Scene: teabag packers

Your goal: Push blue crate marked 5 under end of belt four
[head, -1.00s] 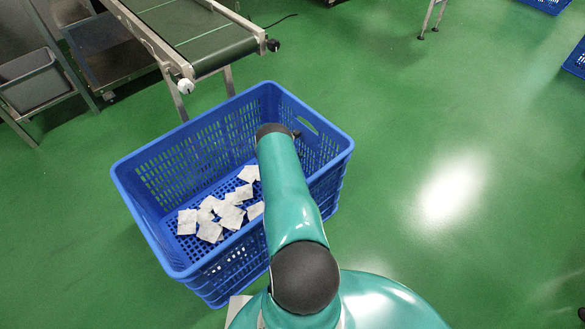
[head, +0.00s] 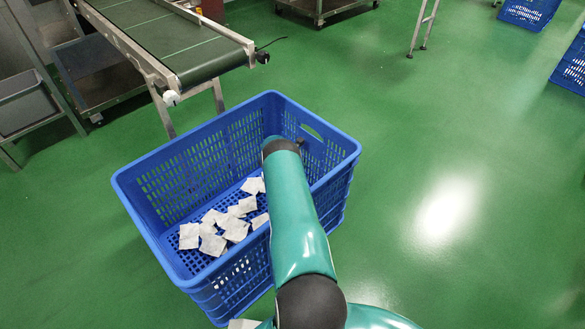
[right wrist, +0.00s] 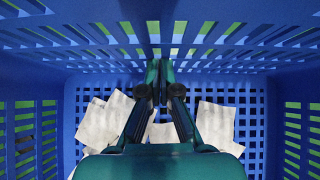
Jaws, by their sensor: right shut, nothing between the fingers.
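The blue crate (head: 150,181) stands on the green floor in the head view, several white teabags (head: 232,222) on its bottom. I see no number on it. The end of a green belt (head: 200,62) is beyond its far left side; the crate is in front and to the right of it, apart in the picture. My right arm reaches over the near side into the crate, hiding part of it. My right gripper (right wrist: 153,75) is shut and empty inside the crate, its tips near the wall; I cannot tell whether they touch. My left gripper is not in view.
A grey bin (head: 25,102) stands at the left. Other blue crates (head: 530,12) are at the upper right. A white patch (head: 243,324) shows at the crate's near bottom. The floor on the right is clear.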

